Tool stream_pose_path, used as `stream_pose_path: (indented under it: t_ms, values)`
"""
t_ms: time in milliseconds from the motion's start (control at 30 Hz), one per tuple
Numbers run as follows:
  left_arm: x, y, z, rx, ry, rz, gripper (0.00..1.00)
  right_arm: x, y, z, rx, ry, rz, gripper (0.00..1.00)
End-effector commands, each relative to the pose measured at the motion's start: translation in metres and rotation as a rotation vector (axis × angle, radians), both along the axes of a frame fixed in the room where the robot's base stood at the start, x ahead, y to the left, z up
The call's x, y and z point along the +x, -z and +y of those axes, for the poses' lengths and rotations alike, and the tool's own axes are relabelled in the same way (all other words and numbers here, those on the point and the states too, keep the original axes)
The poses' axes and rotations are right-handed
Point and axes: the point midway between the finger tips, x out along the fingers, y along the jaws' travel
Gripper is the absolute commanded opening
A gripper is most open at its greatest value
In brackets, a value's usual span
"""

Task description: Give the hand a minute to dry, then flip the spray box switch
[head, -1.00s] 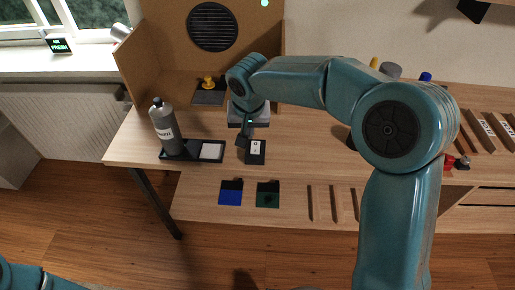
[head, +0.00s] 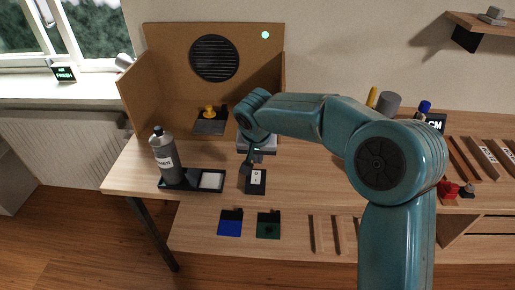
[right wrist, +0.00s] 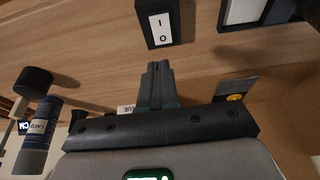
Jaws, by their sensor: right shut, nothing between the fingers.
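The switch (head: 256,181), a black block with a white rocker marked I and O, sits on the bench in front of the spray box (head: 165,55). It also shows in the right wrist view (right wrist: 160,27). A yellow piece (head: 210,111) is on a dark plate inside the box; whether it is the hand I cannot tell. It shows small in the right wrist view (right wrist: 235,97). My right gripper (head: 246,170) is shut and empty, close beside the switch's upper left. In the right wrist view its fingertips (right wrist: 159,68) are apart from the switch. My left gripper is out of view.
A grey bottle (head: 164,155) stands on a black tray (head: 178,182) with a white pad, left of the switch. A labelled can (right wrist: 40,135) is at left in the right wrist view.

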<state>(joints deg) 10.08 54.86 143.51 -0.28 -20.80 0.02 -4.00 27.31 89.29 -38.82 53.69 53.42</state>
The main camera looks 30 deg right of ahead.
Motion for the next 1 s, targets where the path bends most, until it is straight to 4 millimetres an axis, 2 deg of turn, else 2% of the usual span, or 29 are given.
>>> stream_pose_path:
  t_ms: [33,200,400,800,867,967,1000]
  values:
    - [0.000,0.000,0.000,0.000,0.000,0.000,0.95,0.002,0.011,-0.003,0.000,0.001,0.005,0.00]
    - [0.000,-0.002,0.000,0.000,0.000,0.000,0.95,0.009,0.041,-0.006,-0.001,0.000,0.003,0.00]
    - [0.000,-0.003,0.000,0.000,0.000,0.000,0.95,0.011,0.062,-0.008,-0.001,-0.001,0.002,0.00]
    - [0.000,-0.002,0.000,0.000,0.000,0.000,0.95,0.012,0.067,-0.008,0.001,0.000,0.000,0.00]
    - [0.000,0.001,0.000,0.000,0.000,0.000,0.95,0.012,0.069,-0.008,0.001,0.001,-0.001,0.00]
    - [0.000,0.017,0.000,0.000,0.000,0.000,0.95,0.015,0.079,-0.009,0.000,0.000,0.000,0.00]
    - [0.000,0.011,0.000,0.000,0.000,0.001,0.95,0.015,0.073,-0.009,0.001,0.001,0.001,0.00]
